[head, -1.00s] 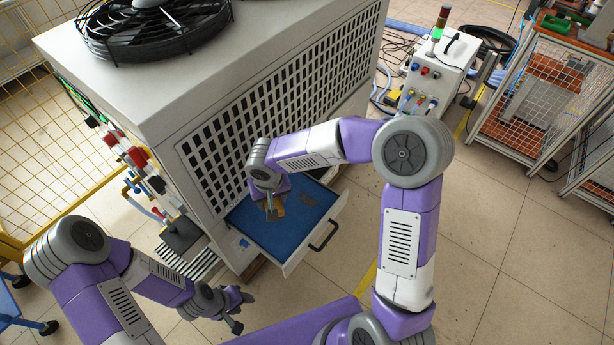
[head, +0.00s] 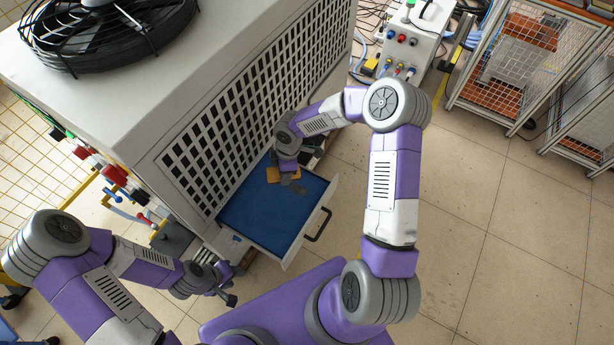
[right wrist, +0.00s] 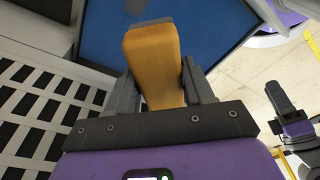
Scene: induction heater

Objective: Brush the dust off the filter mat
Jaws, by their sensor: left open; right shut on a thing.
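The blue filter mat (head: 262,212) lies in a pulled-out white drawer (head: 300,242) at the foot of the big white cabinet. My right gripper (head: 286,176) is over the mat's far right part, shut on the orange-yellow handle of a brush (head: 273,174). A small greyish patch (head: 298,189), which looks like dust, shows beside the gripper. A dark smudge (right wrist: 135,6) also shows on the mat in the right wrist view. My left gripper (head: 226,289) is open and empty, outside the drawer's near left side.
The cabinet's black grille (head: 250,100) rises right behind the drawer. The drawer's black handle (head: 318,225) sticks out at its front. Hoses and coloured fittings (head: 115,175) are on the cabinet's left end. The floor (head: 450,220) to the right is free.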

